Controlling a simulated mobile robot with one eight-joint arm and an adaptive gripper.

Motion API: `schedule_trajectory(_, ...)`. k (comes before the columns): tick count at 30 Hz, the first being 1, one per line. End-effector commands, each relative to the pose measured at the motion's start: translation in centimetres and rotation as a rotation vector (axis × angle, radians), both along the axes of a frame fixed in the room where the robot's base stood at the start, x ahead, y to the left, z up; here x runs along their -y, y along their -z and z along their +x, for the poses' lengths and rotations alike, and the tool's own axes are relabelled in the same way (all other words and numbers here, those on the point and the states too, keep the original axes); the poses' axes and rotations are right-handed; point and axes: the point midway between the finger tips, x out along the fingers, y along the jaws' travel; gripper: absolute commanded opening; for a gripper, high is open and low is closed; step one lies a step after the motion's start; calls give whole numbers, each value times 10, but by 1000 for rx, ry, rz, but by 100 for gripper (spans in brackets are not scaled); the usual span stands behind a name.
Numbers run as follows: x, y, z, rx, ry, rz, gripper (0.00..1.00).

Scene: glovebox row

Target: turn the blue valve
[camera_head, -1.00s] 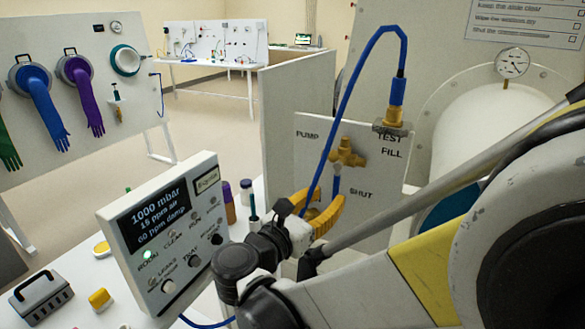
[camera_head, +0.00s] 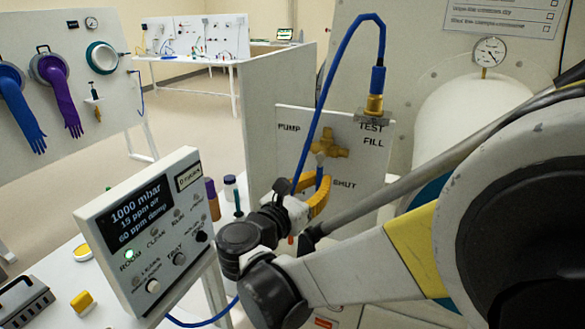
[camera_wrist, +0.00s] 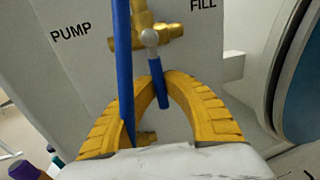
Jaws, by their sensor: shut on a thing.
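The blue valve is a brass body (camera_head: 328,146) on a pale panel, with a grey knob and a short blue lever (camera_wrist: 157,84) hanging down from it. The lever points roughly downward, towards the "SHUT" label. My gripper (camera_wrist: 160,78) has yellow ribbed fingers, which close from both sides around the lower part of the lever. In the head view my gripper (camera_head: 319,184) sits just below the brass body, and its fingers partly hide the lever. A blue hose (camera_wrist: 123,65) passes close by the left finger, in front of the valve's left side.
The hose (camera_head: 330,80) arches up to a brass fitting (camera_head: 375,102) at the right. The panel (camera_head: 360,190) carries PUMP, TEST, FILL and SHUT labels. A display box (camera_head: 140,225) stands lower left, near small bottles. A white cylinder with a gauge (camera_head: 490,51) is at the right.

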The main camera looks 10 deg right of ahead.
Motion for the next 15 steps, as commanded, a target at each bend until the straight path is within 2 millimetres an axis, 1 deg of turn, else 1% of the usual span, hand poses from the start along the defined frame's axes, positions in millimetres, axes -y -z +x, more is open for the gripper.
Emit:
schedule_trajectory(8,-5,-1,3,49,-1,70,0)
schedule_trajectory(15,-14,-4,9,154,-1,216,0)
